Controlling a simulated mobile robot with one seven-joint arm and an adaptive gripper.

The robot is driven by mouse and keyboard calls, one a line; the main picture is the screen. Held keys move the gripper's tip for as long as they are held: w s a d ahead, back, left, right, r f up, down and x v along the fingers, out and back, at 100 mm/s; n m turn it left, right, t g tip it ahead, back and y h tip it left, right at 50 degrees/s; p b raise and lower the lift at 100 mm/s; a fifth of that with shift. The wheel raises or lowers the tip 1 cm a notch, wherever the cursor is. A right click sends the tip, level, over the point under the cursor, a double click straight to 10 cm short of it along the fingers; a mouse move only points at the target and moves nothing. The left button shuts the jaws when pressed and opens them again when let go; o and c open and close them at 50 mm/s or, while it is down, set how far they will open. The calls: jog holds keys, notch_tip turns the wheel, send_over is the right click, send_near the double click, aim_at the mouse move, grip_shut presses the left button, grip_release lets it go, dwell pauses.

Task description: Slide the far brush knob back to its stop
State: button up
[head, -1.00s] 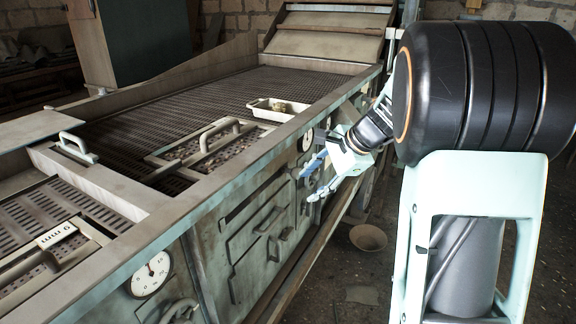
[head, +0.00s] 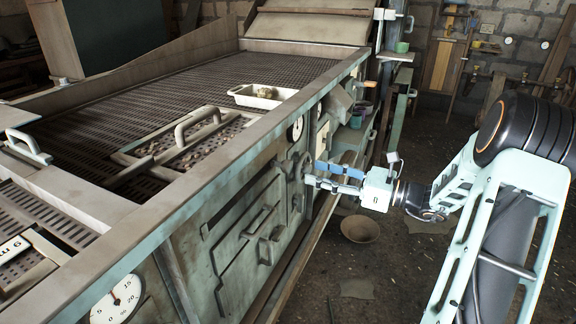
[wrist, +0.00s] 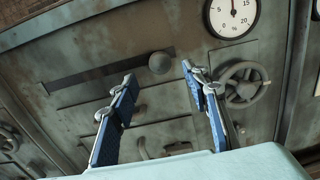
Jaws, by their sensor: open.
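A round grey knob (wrist: 160,62) sits at the right end of a long dark slot (wrist: 95,72) in the machine's front panel in the wrist view. My gripper (wrist: 157,80) is open, its two blue-padded fingers spread either side of the knob in the picture; the knob appears beyond the fingertips and apart from them. In the head view my gripper (head: 312,173) points left at the machine's front, close to the panel. The slot (head: 235,207) also shows there; I cannot make out the knob clearly. No second brush knob is clear.
A dial gauge (wrist: 232,14) and a handwheel (wrist: 245,86) are right of the knob. Drawer handles (head: 265,250) stick out below the slot. A white tray (head: 262,96) rests on the mesh top. A bowl (head: 360,229) stands on the floor; open floor lies right of the machine.

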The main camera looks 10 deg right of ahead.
aim_at(292, 166)
jog(key=x, duration=0.9)
jog(key=shift+a, duration=0.1)
jog(key=shift+c, duration=0.2)
grip_shut()
